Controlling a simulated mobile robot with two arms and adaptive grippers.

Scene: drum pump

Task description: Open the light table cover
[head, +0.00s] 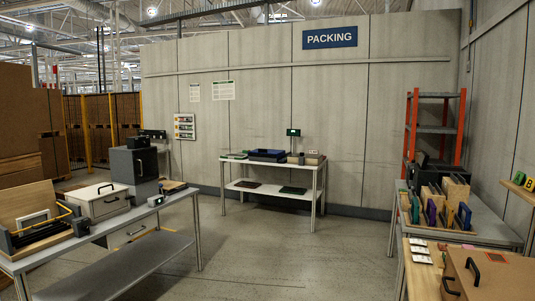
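No light table is clearly identifiable at this distance. A white box (98,203) with a flat lid and a dark handle stands on the left bench, and its lid looks shut. At the lower right, a brown wooden case or cover (500,279) with dark handles lies on a wooden top and is cut off by the picture's edge. I cannot tell whether either one is the light table cover. Neither of my grippers is in view.
A white table (270,162) with trays stands against the back wall. The right bench (488,227) holds upright folders. The middle floor (290,240) is clear.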

